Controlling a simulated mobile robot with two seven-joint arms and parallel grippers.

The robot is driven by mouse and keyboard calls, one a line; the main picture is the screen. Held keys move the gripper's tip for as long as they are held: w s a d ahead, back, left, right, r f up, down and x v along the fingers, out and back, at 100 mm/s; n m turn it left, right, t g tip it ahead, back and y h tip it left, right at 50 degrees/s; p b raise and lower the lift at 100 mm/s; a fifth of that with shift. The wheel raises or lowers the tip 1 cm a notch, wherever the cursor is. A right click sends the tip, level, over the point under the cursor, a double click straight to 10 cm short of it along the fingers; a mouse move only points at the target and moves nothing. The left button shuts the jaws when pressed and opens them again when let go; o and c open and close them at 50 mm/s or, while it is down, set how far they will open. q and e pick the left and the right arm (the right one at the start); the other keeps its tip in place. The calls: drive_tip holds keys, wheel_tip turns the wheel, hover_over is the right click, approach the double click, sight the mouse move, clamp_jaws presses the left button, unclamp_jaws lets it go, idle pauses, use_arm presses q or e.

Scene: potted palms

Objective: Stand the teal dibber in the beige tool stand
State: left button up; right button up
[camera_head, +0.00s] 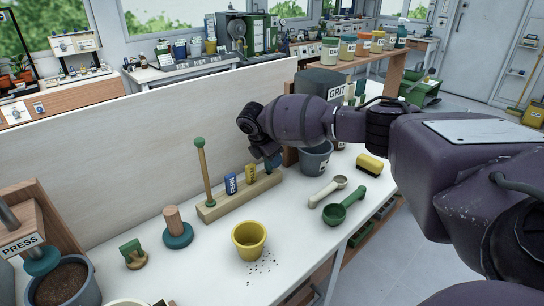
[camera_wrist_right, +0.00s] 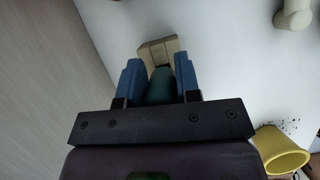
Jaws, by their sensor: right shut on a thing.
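The beige tool stand (camera_head: 212,214) is a long block on the white bench; its near end also shows in the right wrist view (camera_wrist_right: 153,49). A green-knobbed rod and blue and yellow labelled pieces stand upright in it. My right gripper (camera_head: 274,163) is at the stand's right end, pointing down. In the right wrist view its blue fingers (camera_wrist_right: 159,82) are shut on the teal dibber (camera_wrist_right: 160,87), which lies between them. The dibber's lower tip is hidden, so I cannot tell whether it is in the stand. My left gripper is out of view.
A yellow pot (camera_head: 249,240) stands in front of the stand, with dark crumbs beside it. A grey bucket (camera_head: 316,158) is right of the gripper. A cream scoop (camera_head: 327,192), green scoop (camera_head: 344,207) and yellow brush (camera_head: 370,164) lie farther right. A teal-based tamper (camera_head: 177,233) stands left.

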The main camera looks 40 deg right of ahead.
drive_tip(key=o, duration=1)
drive_tip(key=shift+o, duration=0.3)
drive_tip(key=shift+o, duration=0.4)
drive_tip(key=o, duration=0.4)
drive_tip(key=shift+r, duration=0.15)
